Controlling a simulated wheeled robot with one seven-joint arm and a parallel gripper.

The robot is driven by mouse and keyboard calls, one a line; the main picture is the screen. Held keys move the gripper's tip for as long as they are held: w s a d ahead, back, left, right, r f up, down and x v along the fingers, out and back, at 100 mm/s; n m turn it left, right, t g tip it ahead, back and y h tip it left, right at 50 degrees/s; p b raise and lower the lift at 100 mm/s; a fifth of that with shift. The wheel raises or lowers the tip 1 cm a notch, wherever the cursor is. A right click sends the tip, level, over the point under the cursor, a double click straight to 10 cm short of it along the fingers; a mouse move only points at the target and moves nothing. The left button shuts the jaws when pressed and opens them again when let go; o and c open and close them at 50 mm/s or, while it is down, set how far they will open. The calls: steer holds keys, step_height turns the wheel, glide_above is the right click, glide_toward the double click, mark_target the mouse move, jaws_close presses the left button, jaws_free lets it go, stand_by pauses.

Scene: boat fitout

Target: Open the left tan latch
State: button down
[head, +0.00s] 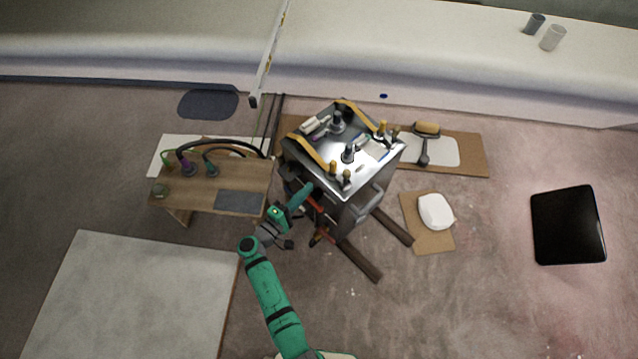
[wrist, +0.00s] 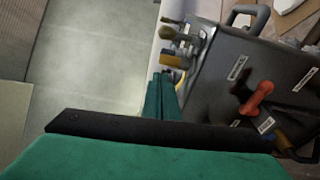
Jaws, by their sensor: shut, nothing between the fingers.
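A dark metal box (head: 375,168) stands in the middle of the head view, with fittings on its top. A tan-yellow bar (head: 308,150) runs along the top's left edge, and a second one (head: 356,112) along the far right. I cannot tell which part is the left tan latch. In the wrist view, small tan pieces (wrist: 172,60) stick out at the box edge, just beyond my fingertips. My gripper (wrist: 162,78) is shut and empty, its green fingers together. In the head view my gripper (head: 306,189) is at the box's near left side; contact is unclear.
A red-orange handle (wrist: 257,97) sits on the box's side, with a grey carry handle (wrist: 247,16) at its edge. A wooden bench (head: 180,195) with hoses stands left. Dark beams (head: 360,262) lie in front of the box.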

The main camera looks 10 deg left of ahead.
steer(key=w+d, duration=0.3)
steer(key=d, duration=0.1)
steer(key=w+d, duration=0.4)
steer(key=shift+s+d+r, duration=0.1)
steer(key=shift+s+d, duration=0.05)
steer(key=shift+d, duration=0.15)
steer(key=shift+a, duration=0.1)
